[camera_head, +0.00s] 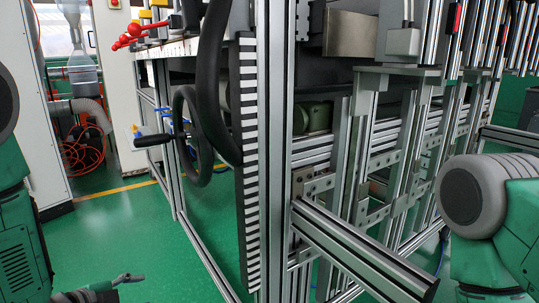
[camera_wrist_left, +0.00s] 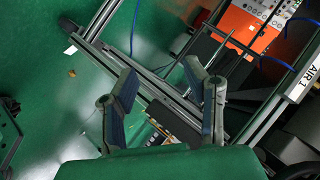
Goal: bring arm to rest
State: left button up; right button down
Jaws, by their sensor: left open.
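My left arm (camera_head: 18,240) hangs at the left edge in the head view. Part of my left gripper (camera_head: 112,285) shows low at the lower left, over the green floor. In the left wrist view my left gripper (camera_wrist_left: 161,74) has its two fingers spread wide with nothing between them. Behind the fingers are a metal profile frame and green floor. My right arm (camera_head: 490,210) shows at the right edge; its gripper is out of view. No foil tray can be made out in either view.
An aluminium-profile frame (camera_head: 275,150) fills the middle, with a slanted rail (camera_head: 360,250) towards my right arm. A black handwheel (camera_head: 190,135) sticks out on its left. Green floor (camera_head: 110,235) is clear at left. An orange box (camera_wrist_left: 252,30) stands beyond the left gripper.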

pick_arm(q)
jog(key=s+f+n+g+y, duration=0.25)
jog(key=s+f+n, duration=0.3)
jog(key=s, duration=0.45)
jog(key=s+d+f+n+g+y, duration=0.1)
jog(key=s+f+n+g, duration=0.4)
jog(key=s, duration=0.6)
jog(key=s+f+n+g+y, duration=0.1)
jog(key=s+f+n+g, duration=0.2)
jog(key=s+f+n, duration=0.5)
notch_tip(320, 180, up, 17)
jog(key=s+m+p, duration=0.1)
jog(key=m+p, duration=0.2)
jog(key=p, duration=1.2)
jog(key=shift+s+t, duration=0.2)
jog(key=shift+t, duration=0.15)
jog(key=shift+w, duration=0.1)
